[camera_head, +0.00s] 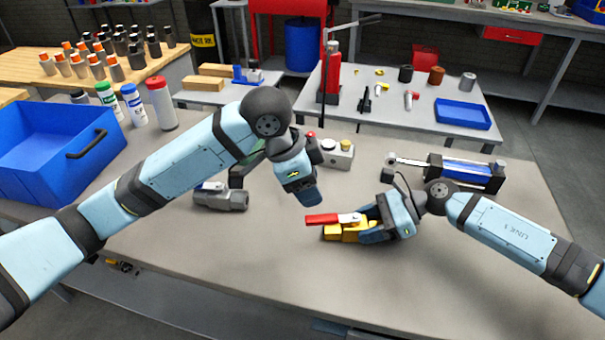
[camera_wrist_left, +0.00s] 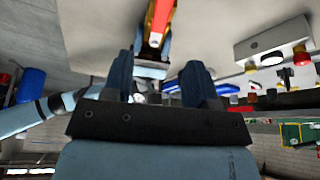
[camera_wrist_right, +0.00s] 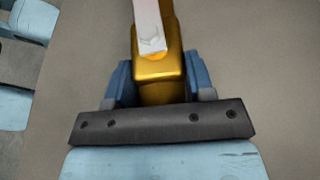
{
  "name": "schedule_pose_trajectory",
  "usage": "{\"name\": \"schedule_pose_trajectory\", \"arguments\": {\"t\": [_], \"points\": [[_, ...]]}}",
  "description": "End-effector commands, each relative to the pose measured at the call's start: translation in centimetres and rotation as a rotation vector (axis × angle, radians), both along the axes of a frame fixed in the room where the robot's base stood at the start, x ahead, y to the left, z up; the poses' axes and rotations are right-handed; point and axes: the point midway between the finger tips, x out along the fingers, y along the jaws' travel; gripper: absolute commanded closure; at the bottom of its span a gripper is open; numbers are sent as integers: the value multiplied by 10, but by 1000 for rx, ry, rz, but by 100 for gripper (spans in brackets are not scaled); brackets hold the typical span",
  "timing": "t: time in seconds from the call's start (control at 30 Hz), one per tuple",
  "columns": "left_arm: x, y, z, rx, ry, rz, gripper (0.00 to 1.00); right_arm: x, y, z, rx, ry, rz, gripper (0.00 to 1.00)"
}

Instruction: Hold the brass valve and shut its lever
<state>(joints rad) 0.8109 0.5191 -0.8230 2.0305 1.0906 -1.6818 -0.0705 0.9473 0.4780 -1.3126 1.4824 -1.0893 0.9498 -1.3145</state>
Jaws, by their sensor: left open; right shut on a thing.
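The brass valve (camera_head: 347,234) lies on the grey workbench, right of the picture's centre. Its red lever (camera_head: 322,220) points left, roughly in line with the body. My right gripper (camera_head: 368,232) is shut on the valve body's right end; in the right wrist view the brass body (camera_wrist_right: 158,68) sits between the fingers, with the lever's pale metal arm (camera_wrist_right: 149,25) above it. My left gripper (camera_head: 309,199) is open and empty, above the bench, up and left of the lever. The left wrist view shows the red lever (camera_wrist_left: 160,14) beyond its spread fingers (camera_wrist_left: 158,80).
A grey valve (camera_head: 222,197) lies left on the bench. A grey box with buttons (camera_head: 338,155) stands behind my left gripper. A blue cylinder device (camera_head: 462,171) lies behind my right arm. A blue crate (camera_head: 45,160) and bottles stand far left. The bench front is clear.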

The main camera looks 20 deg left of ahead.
Motion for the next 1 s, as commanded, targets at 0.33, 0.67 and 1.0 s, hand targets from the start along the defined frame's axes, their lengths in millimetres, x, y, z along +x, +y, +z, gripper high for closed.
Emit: {"name": "schedule_pose_trajectory", "arguments": {"t": [0.33,0.67,1.0], "points": [[8,-23,-62,1,4,0,47,0,0,0,0,0,1,94],[12,-32,-84,1,0,-2,47,0,0,0,0,0,1,94],[12,-32,-84,1,0,-2,70,0,0,0,0,0,1,94]]}}
